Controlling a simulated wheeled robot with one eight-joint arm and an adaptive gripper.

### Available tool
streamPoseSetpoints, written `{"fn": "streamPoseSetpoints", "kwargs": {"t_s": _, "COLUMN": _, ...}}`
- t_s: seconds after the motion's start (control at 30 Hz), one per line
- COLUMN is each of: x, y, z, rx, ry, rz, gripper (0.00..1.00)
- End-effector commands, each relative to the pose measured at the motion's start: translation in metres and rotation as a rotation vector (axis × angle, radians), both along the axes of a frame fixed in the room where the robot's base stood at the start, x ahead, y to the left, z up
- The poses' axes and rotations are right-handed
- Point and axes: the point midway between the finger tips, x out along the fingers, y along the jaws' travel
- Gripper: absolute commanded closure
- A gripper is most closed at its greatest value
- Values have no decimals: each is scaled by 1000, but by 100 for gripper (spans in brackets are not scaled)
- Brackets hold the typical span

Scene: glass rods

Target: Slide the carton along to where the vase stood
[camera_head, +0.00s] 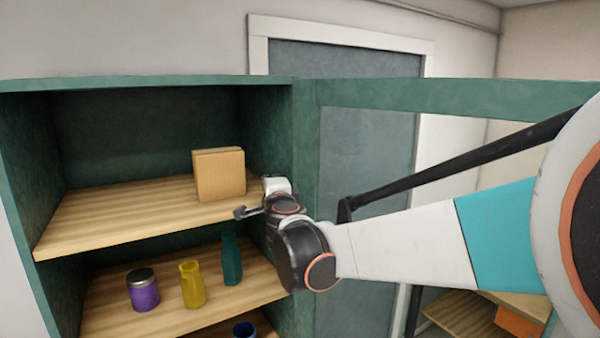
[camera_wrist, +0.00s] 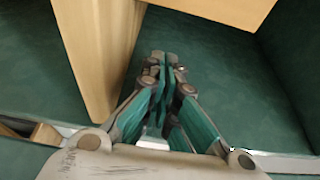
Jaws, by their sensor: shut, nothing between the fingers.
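The carton (camera_head: 219,175) is a plain tan box standing upright on the upper wooden shelf (camera_head: 110,215), right of the middle and close to the cabinet's right wall. No vase shows on that shelf beside it. My gripper (camera_head: 240,213) is at the shelf's front edge, just in front of and below the carton's right part, seemingly apart from it. In the wrist view my gripper (camera_wrist: 163,62) is shut with nothing between its fingers. Tan surfaces lie left of and above it there; I cannot tell which is carton and which is shelf.
The upper shelf is bare left of the carton. The lower shelf holds a purple jar (camera_head: 143,290), a yellow vessel (camera_head: 192,284) and a teal bottle (camera_head: 231,260). A dark blue cup (camera_head: 244,330) stands lower. The green cabinet wall (camera_head: 304,150) is close on the right.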

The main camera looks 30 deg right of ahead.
Motion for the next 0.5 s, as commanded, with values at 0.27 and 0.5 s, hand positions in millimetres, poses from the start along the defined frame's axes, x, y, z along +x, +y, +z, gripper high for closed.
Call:
{"fn": "streamPoseSetpoints", "kwargs": {"t_s": 0.27, "x": 28, "y": 6, "z": 2, "rx": -1, "ry": 0, "rz": 7, "gripper": 100}}
{"fn": "streamPoseSetpoints", "kwargs": {"t_s": 0.5, "x": 28, "y": 29, "z": 1, "rx": -1, "ry": 0, "rz": 4, "gripper": 100}}
